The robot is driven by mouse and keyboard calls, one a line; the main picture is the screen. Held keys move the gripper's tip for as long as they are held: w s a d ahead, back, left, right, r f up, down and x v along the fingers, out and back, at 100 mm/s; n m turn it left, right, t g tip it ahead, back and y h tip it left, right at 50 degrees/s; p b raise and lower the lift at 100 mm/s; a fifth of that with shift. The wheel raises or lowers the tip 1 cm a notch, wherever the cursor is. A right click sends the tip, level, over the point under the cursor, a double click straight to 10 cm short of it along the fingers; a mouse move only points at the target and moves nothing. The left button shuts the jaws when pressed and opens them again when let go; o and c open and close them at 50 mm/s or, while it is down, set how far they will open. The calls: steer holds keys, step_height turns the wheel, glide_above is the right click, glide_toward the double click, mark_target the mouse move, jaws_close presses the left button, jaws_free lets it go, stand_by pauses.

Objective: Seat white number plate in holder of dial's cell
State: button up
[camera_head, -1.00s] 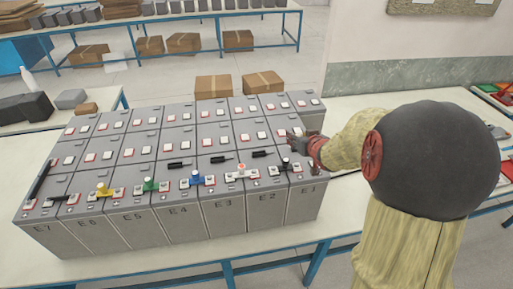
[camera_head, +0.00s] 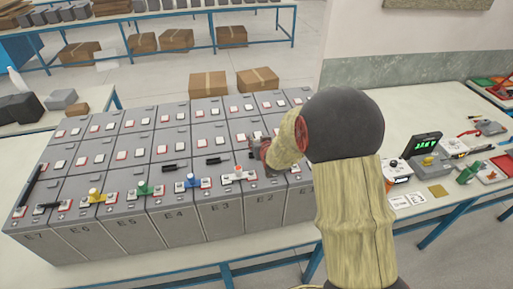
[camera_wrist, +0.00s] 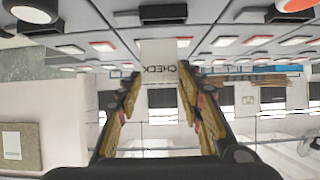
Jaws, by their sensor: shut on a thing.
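My gripper (camera_wrist: 160,80) is shut on a pale, whitish plate (camera_wrist: 158,50) in the wrist view. The word CHECK shows on it, turned about; I see no number on it. In the head view my gripper (camera_head: 258,147) is over the right part of the battery rows, above the cells behind E3 and E2, and the plate cannot be made out there. Black bar-shaped pieces, perhaps holders, sit on the middle-row cells, one at the left (camera_head: 176,167) and one further right (camera_head: 216,160). I cannot tell which cell has the dial.
My arm hides the right end. On the right bench are a green-lit display (camera_head: 427,143), white cards (camera_head: 399,202) and a yellow plate (camera_head: 439,190).

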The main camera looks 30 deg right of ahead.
steer(key=shift+w+a+f, duration=0.15)
steer(key=shift+a+f, duration=0.1)
steer(key=shift+f, duration=0.1)
step_height(320, 180, down, 3)
steer(key=shift+w+a+r+p, duration=0.1)
steer(key=shift+w+p, duration=0.05)
steer(key=shift+p, duration=0.35)
steer(key=shift+f, duration=0.35)
steer(key=shift+f, duration=0.15)
steer(key=o, duration=0.9)
steer(key=shift+o, duration=0.2)
